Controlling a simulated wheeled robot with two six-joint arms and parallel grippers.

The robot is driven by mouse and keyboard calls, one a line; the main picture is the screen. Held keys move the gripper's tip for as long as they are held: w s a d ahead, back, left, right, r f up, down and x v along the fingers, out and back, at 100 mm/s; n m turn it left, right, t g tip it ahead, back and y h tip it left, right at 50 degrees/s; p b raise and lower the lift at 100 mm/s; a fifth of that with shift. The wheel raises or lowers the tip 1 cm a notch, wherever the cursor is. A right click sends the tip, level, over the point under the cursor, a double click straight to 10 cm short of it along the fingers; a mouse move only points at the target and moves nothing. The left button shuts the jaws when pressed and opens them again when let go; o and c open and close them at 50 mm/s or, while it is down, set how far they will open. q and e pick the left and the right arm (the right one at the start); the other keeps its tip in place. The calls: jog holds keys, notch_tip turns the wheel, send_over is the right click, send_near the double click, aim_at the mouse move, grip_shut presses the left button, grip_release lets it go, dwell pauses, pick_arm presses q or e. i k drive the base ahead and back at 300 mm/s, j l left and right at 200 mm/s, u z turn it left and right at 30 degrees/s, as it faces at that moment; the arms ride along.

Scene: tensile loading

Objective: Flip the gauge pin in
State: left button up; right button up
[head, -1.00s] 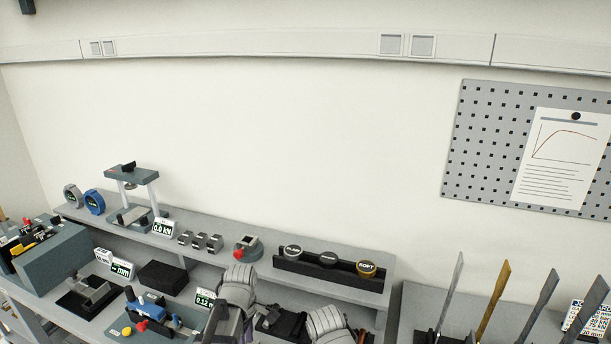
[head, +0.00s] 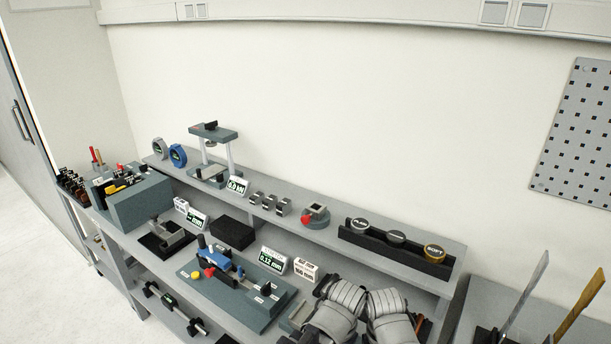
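A blue and grey gauge fixture (head: 220,259) sits on a teal base plate on the lower bench, left of my arms. I cannot tell which small part is the gauge pin. A display reading 0.12 mm (head: 272,260) stands behind the base. My two grey ribbed arm parts come in at the bottom, right of the fixture. The fingers of both grippers are not visible.
A raised shelf carries a small press (head: 213,150), steel blocks (head: 269,203), a red-knobbed holder (head: 315,214) and a black rack of round weights (head: 395,246). A black block (head: 233,232) lies behind the fixture. A bar with end collars (head: 176,310) lies on a lower level.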

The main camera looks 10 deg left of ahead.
aim_at(208, 272)
jog(key=u, duration=1.25)
